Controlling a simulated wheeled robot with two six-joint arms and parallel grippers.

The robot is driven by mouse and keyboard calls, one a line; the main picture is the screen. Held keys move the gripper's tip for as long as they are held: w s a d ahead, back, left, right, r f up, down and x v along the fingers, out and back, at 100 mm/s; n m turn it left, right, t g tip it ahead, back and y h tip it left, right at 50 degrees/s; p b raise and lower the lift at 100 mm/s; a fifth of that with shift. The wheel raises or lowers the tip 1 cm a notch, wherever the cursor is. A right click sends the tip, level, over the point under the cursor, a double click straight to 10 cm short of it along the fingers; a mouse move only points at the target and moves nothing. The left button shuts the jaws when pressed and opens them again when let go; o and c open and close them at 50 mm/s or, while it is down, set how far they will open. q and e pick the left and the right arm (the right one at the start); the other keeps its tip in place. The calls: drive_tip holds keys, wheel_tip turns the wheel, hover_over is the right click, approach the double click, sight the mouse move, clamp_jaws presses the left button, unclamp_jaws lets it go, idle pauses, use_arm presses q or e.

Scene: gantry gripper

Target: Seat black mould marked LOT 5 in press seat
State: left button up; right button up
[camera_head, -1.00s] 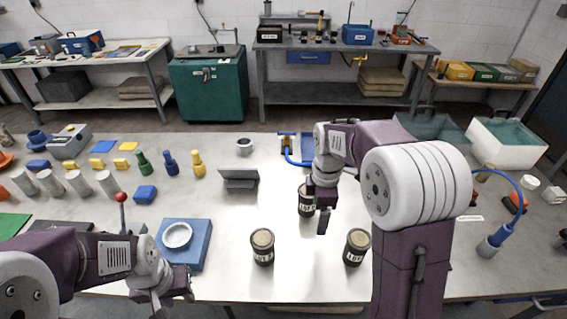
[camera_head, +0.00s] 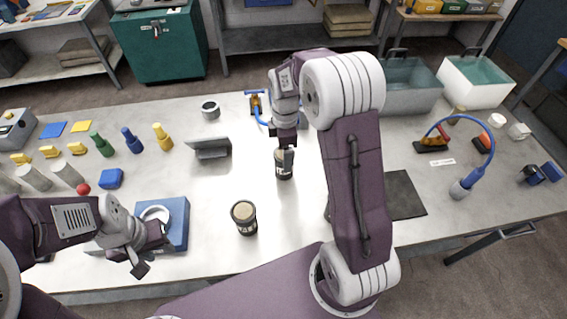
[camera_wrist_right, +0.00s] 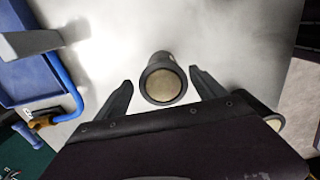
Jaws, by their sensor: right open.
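A black round mould (camera_head: 283,165) with a tan top stands upright on the table at my right gripper (camera_head: 287,152). In the right wrist view that mould (camera_wrist_right: 162,82) stands between and just ahead of the open fingers of the right gripper (camera_wrist_right: 163,88). A second black mould (camera_head: 244,218) stands nearer, its label too small to read. A third is mostly hidden by my right arm; a mould edge shows in the wrist view (camera_wrist_right: 274,122). A blue block with a pale ring (camera_head: 176,222), perhaps the press seat, is partly behind my left gripper (camera_head: 148,256), whose jaw gap is unclear.
A grey angled bracket (camera_head: 210,148) and a small grey ring (camera_head: 210,109) stand left of the right gripper. A dark mat (camera_head: 405,195) and a blue hose-like lamp (camera_head: 460,188) are to the right.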

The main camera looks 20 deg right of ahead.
drive_tip(key=f, duration=0.4)
drive_tip(key=shift+s+a, duration=0.2)
drive_tip(key=shift+s, duration=0.1)
drive_tip(key=shift+w+f, duration=0.2)
drive_tip(key=shift+f, duration=0.2)
drive_tip(key=shift+s+r, duration=0.1)
drive_tip(key=c, duration=1.5)
use_arm(q)
drive_tip(key=shift+s+r, duration=0.15)
drive_tip(key=shift+r, duration=0.15)
use_arm(e)
drive_tip(key=shift+r, duration=0.5)
use_arm(q)
drive_tip(key=shift+f, duration=0.2)
use_arm(e)
wheel_tip(320, 180, up, 3)
drive_tip(key=shift+d+r, duration=0.15)
use_arm(q)
drive_tip(key=shift+f+b, duration=0.5)
drive_tip(key=shift+b, duration=0.05)
use_arm(e)
drive_tip(key=s+d+r, duration=0.4)
drive_tip(key=s+d, duration=0.1)
drive_tip(key=s+d+r, duration=0.2)
drive_tip(key=s+d, duration=0.1)
drive_tip(key=shift+s+r, duration=0.1)
drive_tip(key=shift+r, duration=0.25)
